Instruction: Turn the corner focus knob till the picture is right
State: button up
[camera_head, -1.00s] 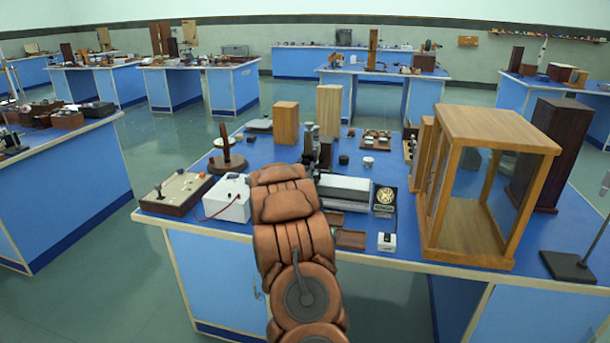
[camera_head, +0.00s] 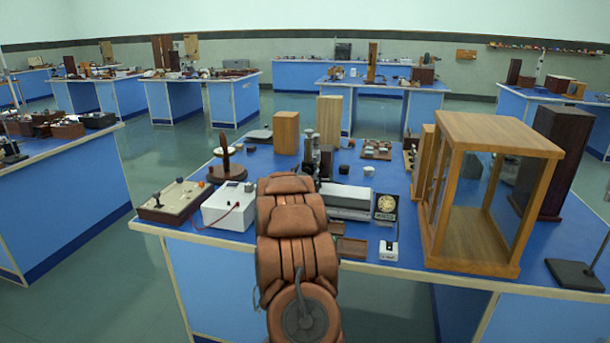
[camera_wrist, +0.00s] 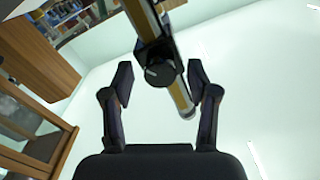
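In the wrist view a round dark knob (camera_wrist: 160,73) with a pale mark on its face sits on a black block. The block is on a slanting tube (camera_wrist: 180,98) with yellow and white parts. My gripper (camera_wrist: 160,80) is open, with one finger on each side of the knob. Gaps show between the fingers and the knob; how far off it is in depth I cannot tell. In the head view my brown arm hides my gripper. A black upright instrument (camera_head: 312,150) stands just beyond my arm; whether it carries this knob I cannot tell. No focus picture shows.
A white box (camera_head: 228,205) with a red lead and a control board (camera_head: 175,202) stand left of my arm. A long grey-white instrument (camera_head: 347,201) and a round-dial device (camera_head: 386,205) are right of it. A wood-framed glass case (camera_head: 492,130) stands farther right.

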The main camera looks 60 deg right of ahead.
jog(key=shift+a, duration=0.15)
jog(key=v, duration=1.1)
jog(key=shift+s+a, duration=0.15)
jog(key=shift+a, duration=0.2)
dwell(0.5)
